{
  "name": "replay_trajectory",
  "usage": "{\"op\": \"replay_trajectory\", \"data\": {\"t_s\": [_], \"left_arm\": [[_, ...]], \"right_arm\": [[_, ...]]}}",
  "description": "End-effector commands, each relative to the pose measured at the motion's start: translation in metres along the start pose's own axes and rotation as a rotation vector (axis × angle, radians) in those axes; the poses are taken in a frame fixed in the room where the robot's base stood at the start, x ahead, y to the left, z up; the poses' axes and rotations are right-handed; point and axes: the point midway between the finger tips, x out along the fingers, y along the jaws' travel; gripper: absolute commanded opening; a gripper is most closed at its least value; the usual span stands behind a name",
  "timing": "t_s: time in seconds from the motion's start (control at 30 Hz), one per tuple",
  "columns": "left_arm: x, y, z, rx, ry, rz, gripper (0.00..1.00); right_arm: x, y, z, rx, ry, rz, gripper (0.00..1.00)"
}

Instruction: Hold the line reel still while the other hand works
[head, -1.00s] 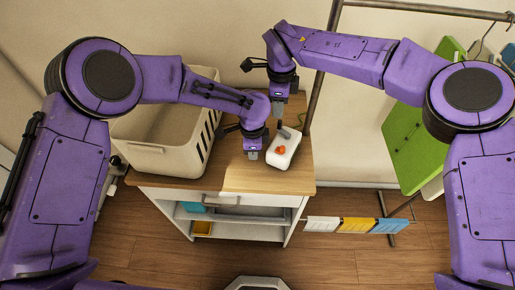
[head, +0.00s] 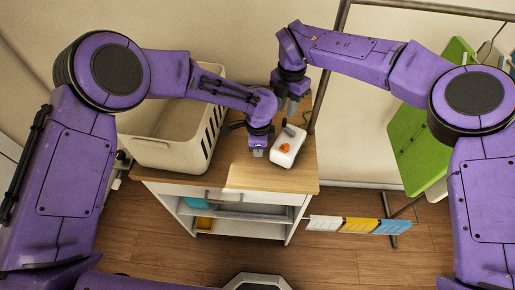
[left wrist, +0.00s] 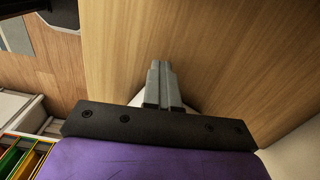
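The line reel appears to be the white rounded box (head: 288,158) with an orange knob and a dark upright crank, standing on the wooden top near its right side. My left gripper (head: 258,153) points down just left of the reel in the head view; whether it touches is unclear. In the left wrist view its two grey fingers (left wrist: 160,86) lie together, with nothing visible between them. Small white edges show behind the fingers, probably the reel, otherwise hidden there. My right gripper (head: 288,106) is above and behind the crank, apart from it, its fingers seemingly spread and empty.
A cream basket (head: 165,154) stands on the left of the wooden top (head: 235,177). A metal rack pole (head: 327,75) rises just right of the cabinet. Green boards (head: 420,145) hang farther right. The front of the top is bare.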

Motion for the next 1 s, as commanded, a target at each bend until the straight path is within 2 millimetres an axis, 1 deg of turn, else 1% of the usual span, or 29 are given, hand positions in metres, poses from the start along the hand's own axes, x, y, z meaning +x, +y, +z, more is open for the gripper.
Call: {"op": "replay_trajectory", "data": {"t_s": [0.03, 0.13, 0.3, 0.6, 0.67, 0.7, 0.87, 1.0], "left_arm": [[0.000, 0.000, 0.000, 0.000, 0.000, 0.000, 0.00], [0.000, 0.000, 0.000, 0.000, 0.000, 0.000, 0.00], [0.000, 0.000, 0.000, 0.000, 0.000, 0.000, 0.00], [0.000, 0.000, 0.000, 0.000, 0.000, 0.000, 0.00], [0.000, 0.000, 0.000, 0.000, 0.000, 0.000, 0.00], [0.000, 0.000, 0.000, 0.000, 0.000, 0.000, 0.00], [0.000, 0.000, 0.000, 0.000, 0.000, 0.000, 0.00], [0.000, 0.000, 0.000, 0.000, 0.000, 0.000, 0.00]], "right_arm": [[0.008, 0.000, 0.000, -0.001, 0.001, -0.002, 0.28], [0.022, 0.000, 0.000, -0.002, 0.001, -0.001, 0.28], [0.036, 0.000, 0.000, -0.003, 0.000, 0.000, 0.28], [0.039, 0.000, 0.000, -0.003, -0.001, 0.001, 0.28], [0.039, 0.000, 0.000, -0.004, -0.001, 0.001, 0.08], [0.039, 0.000, 0.000, -0.004, -0.001, 0.001, 0.00], [0.039, 0.000, -0.001, -0.030, -0.001, 0.001, 0.00], [0.039, -0.001, -0.009, -0.264, 0.000, 0.001, 0.00]]}}
